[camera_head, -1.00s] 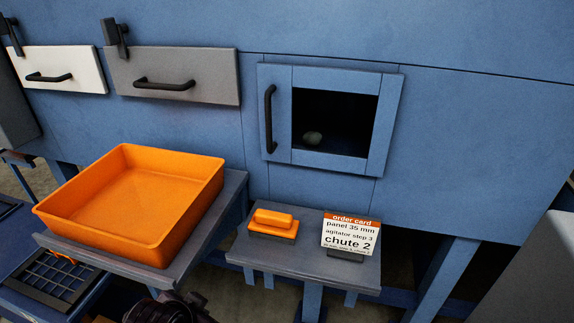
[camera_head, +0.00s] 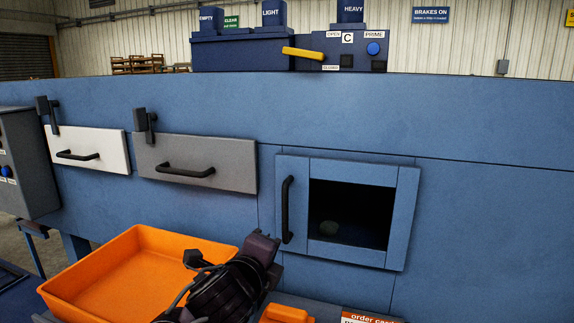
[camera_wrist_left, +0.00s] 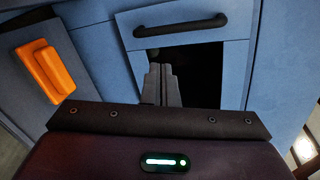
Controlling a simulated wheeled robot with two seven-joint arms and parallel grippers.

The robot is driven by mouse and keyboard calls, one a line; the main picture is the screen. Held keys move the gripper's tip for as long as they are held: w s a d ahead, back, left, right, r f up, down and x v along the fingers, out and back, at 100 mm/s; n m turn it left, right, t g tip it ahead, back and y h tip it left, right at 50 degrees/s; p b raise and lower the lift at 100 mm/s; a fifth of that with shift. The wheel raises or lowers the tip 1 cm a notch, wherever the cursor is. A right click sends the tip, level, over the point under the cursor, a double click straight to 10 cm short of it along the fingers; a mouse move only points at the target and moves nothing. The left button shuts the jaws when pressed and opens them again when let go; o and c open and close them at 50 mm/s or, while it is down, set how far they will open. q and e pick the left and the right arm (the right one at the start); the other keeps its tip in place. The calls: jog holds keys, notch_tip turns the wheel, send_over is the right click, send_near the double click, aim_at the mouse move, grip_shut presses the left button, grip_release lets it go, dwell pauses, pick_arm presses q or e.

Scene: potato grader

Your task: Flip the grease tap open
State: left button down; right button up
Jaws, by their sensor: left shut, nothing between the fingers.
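My left gripper (camera_head: 263,248) is low in front of the machine, between the orange tray and the window door, well below and apart from the lever. In the left wrist view its fingers (camera_wrist_left: 160,85) are together and empty, in front of the window opening. My right gripper is not in view.
A blue framed door (camera_head: 403,215) with a black handle is right of my left arm. White (camera_head: 88,149) and grey (camera_head: 200,163) drawers are to the left. An orange tray (camera_head: 150,245) and an orange-handled block (camera_head: 286,314) sit low in front. The space before the machine's upper face is clear.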

aim_at(305, 54)
pick_arm(q)
jog(key=w+r+m+t+h, duration=0.1)
jog(key=w+r+m+t, duration=0.1)
jog(key=r+m, duration=0.6)
jog(key=w+a+r+m+t+h, duration=0.1)
jog(key=r+m, duration=0.8)
jog(key=r, duration=0.9)
jog(key=shift+w+r+m+t+h, duration=0.3)
jog(key=shift+w+t+h, duration=0.2)
jog(key=shift+w+t, duration=0.55)
jog(key=shift+w, duration=0.2)
jog(key=p+x, duration=0.4)
jog(key=x, duration=0.6)
jog(key=shift+d+p, duration=0.15)
jog(key=shift+p, duration=0.2)
jog(key=r, duration=0.1)
jog(key=r+p, duration=0.2)
jog(key=shift+s+d+r, duration=0.15)
jog(key=shift+d+r, duration=0.1)
jog(key=shift+r, duration=0.05)
